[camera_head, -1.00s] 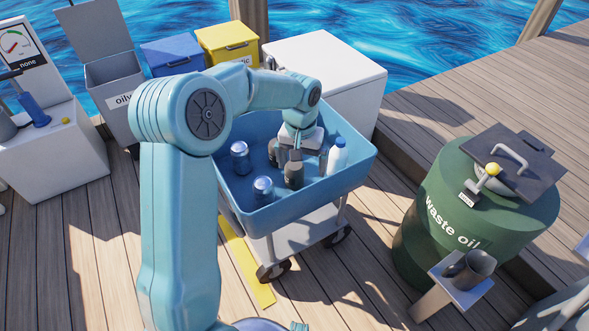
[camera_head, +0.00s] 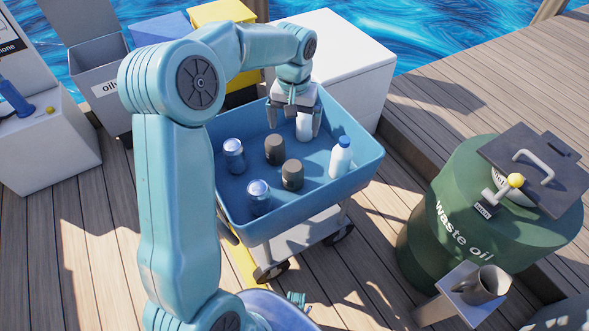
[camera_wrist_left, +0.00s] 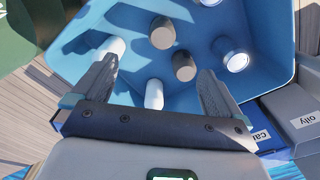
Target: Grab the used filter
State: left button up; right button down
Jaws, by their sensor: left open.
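Two dark grey-brown cylinders that look like filters, one farther back (camera_head: 275,150) and one nearer (camera_head: 293,174), stand in the blue cart tub (camera_head: 325,208). Which one is the used filter, I cannot tell. They also show in the left wrist view (camera_wrist_left: 162,32) (camera_wrist_left: 184,66). My left gripper (camera_head: 294,130) is open over the back of the tub, behind and to the right of the farther cylinder. In the left wrist view the fingers (camera_wrist_left: 158,72) are spread and hold nothing. A white item (camera_head: 304,126) shows between them. My right gripper is not visible.
The tub also holds two silver-blue cans (camera_head: 233,155) (camera_head: 259,197) and a white bottle with a blue cap (camera_head: 340,157). A green waste oil drum (camera_head: 440,245) stands right, with a small stand holding a grey cup (camera_head: 484,285) before it. Bins line the back.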

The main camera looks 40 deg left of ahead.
pick_arm(q)
jog(key=b, duration=0.6)
send_over(294, 168)
notch_tip(294, 168, down, 7)
notch_tip(294, 168, down, 12)
jog(key=b, duration=0.5)
jog(key=shift+w, duration=0.1)
jog(key=f+b, duration=0.1)
jog(key=f, duration=0.2)
jog(key=f+b, duration=0.1)
jog(key=f, duration=0.1)
jog(key=shift+w+a+f+b, duration=0.1)
jog(key=shift+a+b, duration=0.25)
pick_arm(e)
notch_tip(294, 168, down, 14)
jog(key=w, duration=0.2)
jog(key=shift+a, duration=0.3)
pick_arm(q)
jog(key=c, duration=1.3)
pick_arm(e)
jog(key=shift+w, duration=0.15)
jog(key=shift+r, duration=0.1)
